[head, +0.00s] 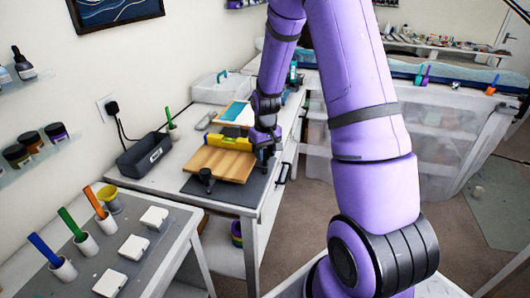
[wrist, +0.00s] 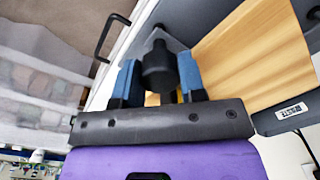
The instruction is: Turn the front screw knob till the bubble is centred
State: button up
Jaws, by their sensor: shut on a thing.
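A wooden board (head: 222,164) stands on a dark mat (head: 240,190) on the white bench. A black screw knob (head: 207,180) shows at the board's near left corner. My gripper (head: 266,150) is at the board's right end. In the wrist view, my gripper (wrist: 157,82) has its blue-padded fingers shut on a black screw knob (wrist: 158,66), one on each side. The wooden board (wrist: 255,50) is just right of it.
A dark grey box (head: 145,153) stands left of the board, and a white box (head: 220,87) behind. A drawer handle (head: 284,173) sticks out of the bench front. A nearer table (head: 180,226) holds cups and white blocks. Floor is clear right of the bench.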

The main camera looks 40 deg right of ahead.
aim_at(266, 151)
jog(key=shift+s+f, duration=0.1)
dwell(0.5)
jog(key=o, duration=0.9)
notch_tip(266, 151, up, 11)
jog(key=shift+d+f, duration=0.1)
dwell(0.3)
